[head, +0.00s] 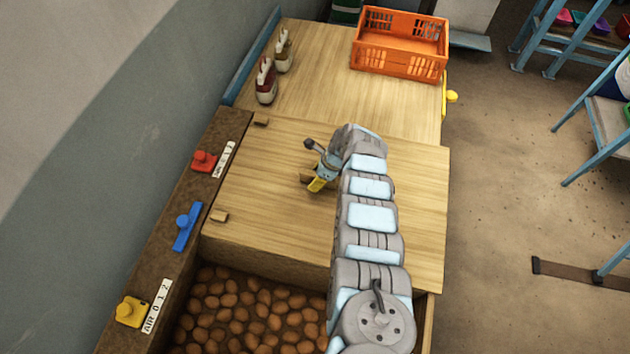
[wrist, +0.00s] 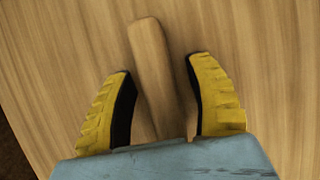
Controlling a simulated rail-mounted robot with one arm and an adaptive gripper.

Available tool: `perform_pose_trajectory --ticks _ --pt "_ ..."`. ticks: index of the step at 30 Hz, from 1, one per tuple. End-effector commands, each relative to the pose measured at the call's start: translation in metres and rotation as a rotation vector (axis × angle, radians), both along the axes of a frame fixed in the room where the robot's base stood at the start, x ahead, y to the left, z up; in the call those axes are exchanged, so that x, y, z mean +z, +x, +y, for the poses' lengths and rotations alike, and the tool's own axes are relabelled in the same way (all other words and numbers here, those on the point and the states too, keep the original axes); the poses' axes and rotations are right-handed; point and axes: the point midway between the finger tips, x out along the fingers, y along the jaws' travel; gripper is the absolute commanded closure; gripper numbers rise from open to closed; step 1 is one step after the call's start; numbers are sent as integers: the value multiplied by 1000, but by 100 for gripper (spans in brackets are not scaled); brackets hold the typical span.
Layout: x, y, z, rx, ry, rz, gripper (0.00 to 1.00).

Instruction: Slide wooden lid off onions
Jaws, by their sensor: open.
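The wooden lid (head: 270,165) is a broad pale board lying flat over the back part of a bin. Brown onions (head: 250,310) show in the uncovered front part. A wooden bar handle (wrist: 155,85) on the lid lies between the yellow fingers of my gripper (wrist: 160,72) in the wrist view, with a gap on each side. In the head view my gripper (head: 312,184) is low over the middle of the lid, open. My arm hides the lid's right part and some onions.
An orange crate (head: 398,58) and two small bottles (head: 266,82) stand on the wooden surface (head: 320,60) behind the lid. The left ledge carries red (head: 204,161), blue (head: 186,228) and yellow (head: 131,311) fittings.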

Motion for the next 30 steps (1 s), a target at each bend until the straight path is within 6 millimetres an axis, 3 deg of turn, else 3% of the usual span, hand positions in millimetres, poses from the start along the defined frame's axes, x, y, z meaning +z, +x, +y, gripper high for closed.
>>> perform_pose_trajectory --ticks 4,15,21,30 --pt "-9 1 3 0 -1 -1 46" --pt "-9 1 4 -1 -1 -2 45" --pt "-9 1 4 0 -1 -1 100" --pt "-10 1 4 0 -1 -1 100"
